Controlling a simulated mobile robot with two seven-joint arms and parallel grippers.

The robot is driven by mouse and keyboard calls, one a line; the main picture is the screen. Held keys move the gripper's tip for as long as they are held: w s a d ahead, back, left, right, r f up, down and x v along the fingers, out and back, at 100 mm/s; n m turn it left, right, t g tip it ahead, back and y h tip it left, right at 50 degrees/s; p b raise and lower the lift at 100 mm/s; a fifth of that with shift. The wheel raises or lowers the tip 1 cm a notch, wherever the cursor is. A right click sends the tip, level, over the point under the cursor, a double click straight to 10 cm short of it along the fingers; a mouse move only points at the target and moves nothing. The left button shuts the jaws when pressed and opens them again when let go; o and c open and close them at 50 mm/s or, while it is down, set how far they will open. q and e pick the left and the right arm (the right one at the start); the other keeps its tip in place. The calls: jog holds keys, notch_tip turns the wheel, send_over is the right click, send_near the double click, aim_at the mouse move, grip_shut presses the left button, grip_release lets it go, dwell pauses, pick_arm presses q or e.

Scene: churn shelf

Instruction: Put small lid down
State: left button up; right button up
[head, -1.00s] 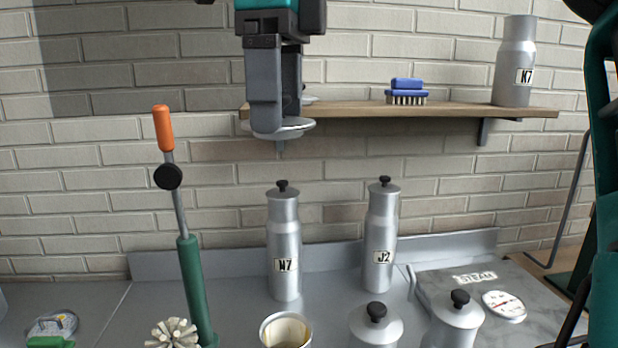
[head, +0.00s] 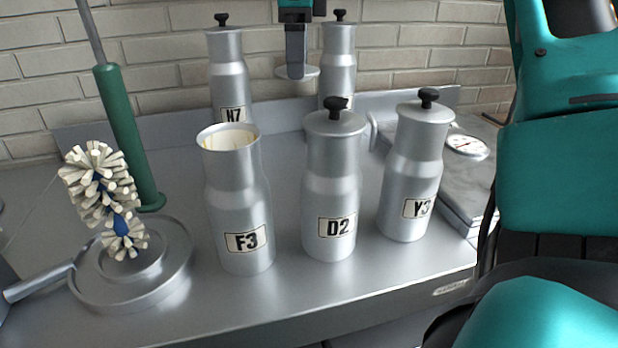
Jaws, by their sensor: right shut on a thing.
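My right gripper (head: 296,68) comes down from the top centre, shut on the small lid (head: 311,73), a flat grey metal disc. It holds the lid in the air; in the picture they show between the two back cans, behind the front row. The lid's knob is hidden by the fingers. The can F3 (head: 238,195) at the front left has no lid, and a pale cream inside shows at its mouth. My left gripper is out of view.
Lidded cans D2 (head: 331,190) and Y3 (head: 413,175) stand right of F3; lidded N7 (head: 229,75) and J2 (head: 341,50) stand behind. A bristle brush (head: 100,195), round steel dish (head: 178,262) and green lever post (head: 128,135) stand left. The front counter strip is clear.

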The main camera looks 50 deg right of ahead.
notch_tip(320, 180, down, 15)
jog(key=b, duration=0.3)
jog(key=shift+d+r+b, duration=0.1)
jog(key=shift+r+b, duration=0.05)
jog(key=shift+b, duration=0.2)
notch_tip(320, 180, down, 5)
jog(key=shift+b, duration=0.6)
jog(key=shift+f, duration=0.4)
jog(key=o, duration=1)
jog(key=shift+c, duration=0.2)
